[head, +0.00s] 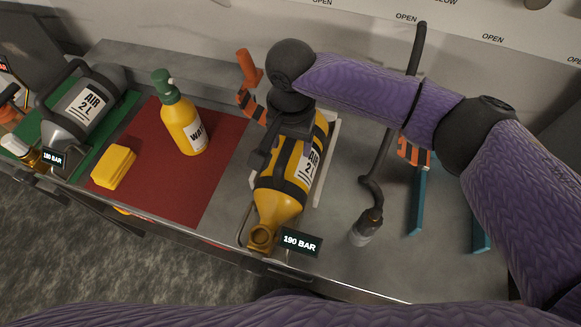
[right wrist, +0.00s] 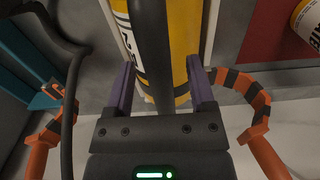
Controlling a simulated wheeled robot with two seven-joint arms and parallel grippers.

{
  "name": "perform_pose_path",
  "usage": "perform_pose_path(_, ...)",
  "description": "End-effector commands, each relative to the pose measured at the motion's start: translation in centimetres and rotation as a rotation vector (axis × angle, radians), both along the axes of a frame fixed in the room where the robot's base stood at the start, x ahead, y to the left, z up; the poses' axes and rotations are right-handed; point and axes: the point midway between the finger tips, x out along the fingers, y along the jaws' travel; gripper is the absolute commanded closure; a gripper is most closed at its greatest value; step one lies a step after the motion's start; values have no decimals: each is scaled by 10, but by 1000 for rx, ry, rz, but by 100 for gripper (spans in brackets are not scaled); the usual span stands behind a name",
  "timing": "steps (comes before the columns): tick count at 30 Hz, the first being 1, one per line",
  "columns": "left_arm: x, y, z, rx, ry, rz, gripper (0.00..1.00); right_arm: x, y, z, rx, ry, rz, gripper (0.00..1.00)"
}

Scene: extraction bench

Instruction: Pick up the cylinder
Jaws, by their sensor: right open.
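A yellow cylinder (head: 282,202) with black bands and an "AIR 2 L" label lies on the bench, its brass-coloured valve end towards the front edge. My right gripper (head: 262,157) is over its upper part. In the right wrist view my open fingers (right wrist: 161,88) stand either side of a dark bar or strap (right wrist: 150,45) along the yellow cylinder (right wrist: 181,40). I cannot tell whether they touch it. A grey cylinder (head: 82,108), also marked "AIR 2 L", lies on a green mat at the left. My left gripper is not in view.
A "190 BAR" sign (head: 301,243) stands by the yellow cylinder's valve end. A yellow spray bottle (head: 184,122) and yellow block (head: 113,167) rest on a red mat (head: 215,190). A dark hose (head: 383,155) and teal bars (head: 416,200) are to the right.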

Motion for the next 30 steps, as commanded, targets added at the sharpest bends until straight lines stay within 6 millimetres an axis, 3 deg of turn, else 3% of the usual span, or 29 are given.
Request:
perform_pose_path(3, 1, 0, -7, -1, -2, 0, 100, 0, 0, -16, 0, 1, 1, 30)
perform_pose_path(9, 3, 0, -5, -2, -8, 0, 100, 0, 1, -15, 1, 0, 2, 30)
perform_pose_path(11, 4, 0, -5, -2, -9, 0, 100, 0, 1, -15, 1, 0, 2, 40)
perform_pose_path(18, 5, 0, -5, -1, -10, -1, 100, 0, 1, -14, 2, -1, 2, 91)
perform_pose_path(20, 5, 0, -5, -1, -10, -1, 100, 0, 1, -14, 2, -1, 2, 100)
perform_pose_path(30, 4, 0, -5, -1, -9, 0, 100, 0, 1, -14, 2, -1, 2, 100)
